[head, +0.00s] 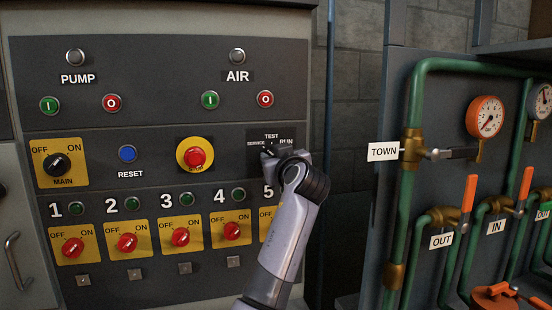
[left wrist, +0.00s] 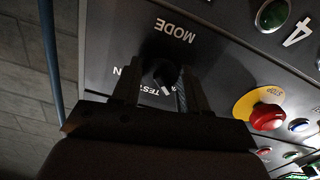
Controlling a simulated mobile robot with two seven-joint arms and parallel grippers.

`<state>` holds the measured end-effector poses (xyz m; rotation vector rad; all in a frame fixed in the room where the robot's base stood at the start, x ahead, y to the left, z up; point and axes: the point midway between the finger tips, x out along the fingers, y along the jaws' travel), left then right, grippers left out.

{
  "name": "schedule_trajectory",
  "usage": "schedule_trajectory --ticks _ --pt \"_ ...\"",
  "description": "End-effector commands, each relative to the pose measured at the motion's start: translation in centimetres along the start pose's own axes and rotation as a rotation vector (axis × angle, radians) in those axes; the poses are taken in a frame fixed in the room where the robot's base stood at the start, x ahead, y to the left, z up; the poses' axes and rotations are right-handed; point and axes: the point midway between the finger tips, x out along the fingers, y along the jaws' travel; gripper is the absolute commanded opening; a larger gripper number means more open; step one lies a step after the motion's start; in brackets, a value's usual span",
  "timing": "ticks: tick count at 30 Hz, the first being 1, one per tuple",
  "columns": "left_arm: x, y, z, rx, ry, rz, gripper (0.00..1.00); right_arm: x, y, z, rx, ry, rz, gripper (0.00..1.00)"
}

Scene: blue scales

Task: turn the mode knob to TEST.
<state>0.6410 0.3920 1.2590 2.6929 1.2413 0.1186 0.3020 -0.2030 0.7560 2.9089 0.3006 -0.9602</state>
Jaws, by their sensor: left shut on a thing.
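The black mode knob (left wrist: 160,72) sits on a dark plate marked SERVICE, TEST and RUN (head: 271,136) at the right of the blue-grey panel. My left gripper (head: 269,155) reaches it from below right and hides most of the knob in the head view. In the left wrist view the fingers (left wrist: 158,76) are shut on the knob, one on each side. That view is upside down. The knob's white mark points down and right, on the side away from RUN; the exact setting is hard to read. My right gripper is out of view.
A red stop button (head: 195,157) on a yellow disc is left of the knob. Below are several red ON/OFF switches (head: 180,237). To the right, green pipes (head: 408,180) carry orange-handled valves and a TOWN tag (head: 383,151).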

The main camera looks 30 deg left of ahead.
Motion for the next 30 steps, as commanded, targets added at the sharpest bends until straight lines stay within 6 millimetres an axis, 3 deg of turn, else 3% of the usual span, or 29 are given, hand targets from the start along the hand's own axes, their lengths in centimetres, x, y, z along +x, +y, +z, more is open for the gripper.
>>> schedule_trajectory --ticks 11,30 --pt "-0.02 -0.05 0.0 0.153 0.0 -0.002 0.13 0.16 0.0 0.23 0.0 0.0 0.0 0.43" --pt "-0.02 -0.04 -0.1 0.686 0.001 0.0 0.13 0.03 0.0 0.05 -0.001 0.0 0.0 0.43"
